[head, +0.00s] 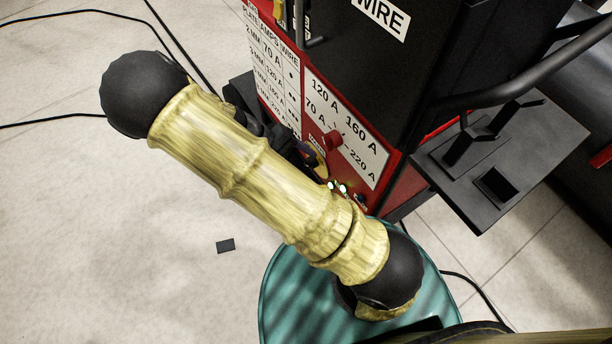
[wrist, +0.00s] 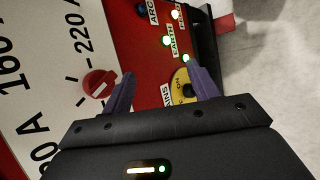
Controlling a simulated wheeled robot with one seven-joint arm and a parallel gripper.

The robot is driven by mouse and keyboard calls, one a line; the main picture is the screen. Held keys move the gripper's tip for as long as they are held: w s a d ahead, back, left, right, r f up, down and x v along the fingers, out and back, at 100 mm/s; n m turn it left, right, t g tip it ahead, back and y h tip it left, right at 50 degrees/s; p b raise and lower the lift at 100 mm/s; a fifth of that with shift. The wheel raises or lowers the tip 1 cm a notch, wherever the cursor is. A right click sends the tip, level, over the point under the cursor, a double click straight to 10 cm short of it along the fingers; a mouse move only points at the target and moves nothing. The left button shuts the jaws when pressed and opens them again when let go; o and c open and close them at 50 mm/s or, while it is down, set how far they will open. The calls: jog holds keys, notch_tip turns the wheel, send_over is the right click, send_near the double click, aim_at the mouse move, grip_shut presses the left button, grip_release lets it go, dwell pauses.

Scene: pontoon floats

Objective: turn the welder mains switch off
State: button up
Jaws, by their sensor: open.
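The welder (head: 440,75) is a black cabinet with a red front panel. Its mains switch (wrist: 181,79) has a yellow plate marked ON and a dark centre, with a MAINS label beside it. My gripper (wrist: 162,78) is open, its two purple fingers pointing at the panel. The switch shows between the fingers, close to the right one, which covers part of it. I cannot tell which way the switch is turned or whether a finger touches it. Green lamps (wrist: 166,41) are lit beside it. In the head view my arm mostly hides the gripper and switch.
A red current dial (wrist: 100,83) sits on the white amp scale, left of the fingers; it also shows in the head view (head: 332,140). A black shelf (head: 500,165) and a bent handle bar (head: 530,72) stick out at right. Cables lie on the pale floor.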

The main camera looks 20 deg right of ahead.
aim_at(311, 163)
jog(key=w+a+f+t+h+b, duration=0.1)
jog(key=a+f+t+h+b, duration=0.2)
jog(key=f+b, duration=0.3)
jog(key=w+a+f+n+t+h+b, duration=0.1)
jog(key=a+f+t+h+b, duration=0.1)
jog(key=a+f+b, duration=0.2)
jog(key=w+a+f+n+t+h+b, duration=0.1)
jog(key=w+a+f+t+h+b, duration=0.1)
jog(key=f+b, duration=0.8)
jog(key=a+t+h, duration=0.1)
jog(key=a, duration=0.1)
jog(key=shift+a+f+t+h, duration=0.3)
jog(key=shift+a, duration=0.05)
jog(key=shift+w, duration=0.1)
jog(key=b+x, duration=0.7)
jog(key=x, duration=1)
jog(key=shift+d+b, duration=0.2)
jog(key=shift+b, duration=0.1)
jog(key=c, duration=1)
